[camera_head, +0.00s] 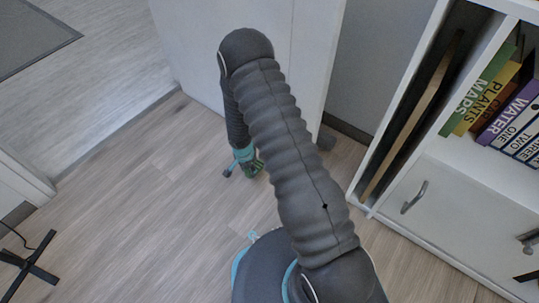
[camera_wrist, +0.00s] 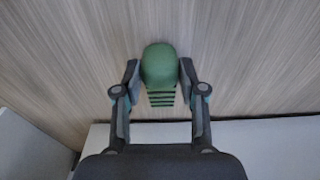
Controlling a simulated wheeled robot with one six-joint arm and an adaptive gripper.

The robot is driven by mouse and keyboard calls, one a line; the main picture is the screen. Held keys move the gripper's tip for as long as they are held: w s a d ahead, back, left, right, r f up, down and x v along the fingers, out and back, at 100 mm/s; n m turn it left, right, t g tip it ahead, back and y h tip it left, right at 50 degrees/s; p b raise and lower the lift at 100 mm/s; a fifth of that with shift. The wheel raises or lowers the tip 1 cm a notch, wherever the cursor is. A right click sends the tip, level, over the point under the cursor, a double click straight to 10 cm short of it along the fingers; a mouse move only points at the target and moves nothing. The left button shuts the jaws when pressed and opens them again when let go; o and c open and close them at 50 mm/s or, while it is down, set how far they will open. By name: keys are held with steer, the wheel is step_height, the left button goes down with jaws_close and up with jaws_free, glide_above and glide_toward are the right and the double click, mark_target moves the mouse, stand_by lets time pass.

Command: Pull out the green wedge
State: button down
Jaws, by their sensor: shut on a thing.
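The green wedge (camera_wrist: 159,68) lies in the middle of the wrist view, with a smooth rounded top end and a dark-striped end towards me. My gripper (camera_wrist: 160,80) is shut on it, one finger at each side. In the head view my gripper (camera_head: 244,168) is low by the floor, in front of the white door (camera_head: 235,50). There the wedge is too small and covered to make out clearly. A white panel edge (camera_wrist: 260,125) runs below the wedge in the wrist view; I cannot tell whether they touch.
A white shelf unit (camera_head: 470,195) with books (camera_head: 515,115) and a leaning wooden board (camera_head: 412,118) stands at the right. A dark stand foot (camera_head: 27,265) is at the lower left. The wood floor (camera_head: 150,195) left of my arm is clear. A grey mat (camera_head: 30,35) lies beyond the doorway.

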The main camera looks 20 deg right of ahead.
step_height(320, 180, up, 9)
steer(key=s+a+p, duration=0.1)
steer(key=a+p, duration=0.1)
steer(key=shift+s+a+p, duration=0.15)
steer(key=shift+s+p, duration=0.15)
steer(key=shift+s, duration=0.05)
stand_by(0.5)
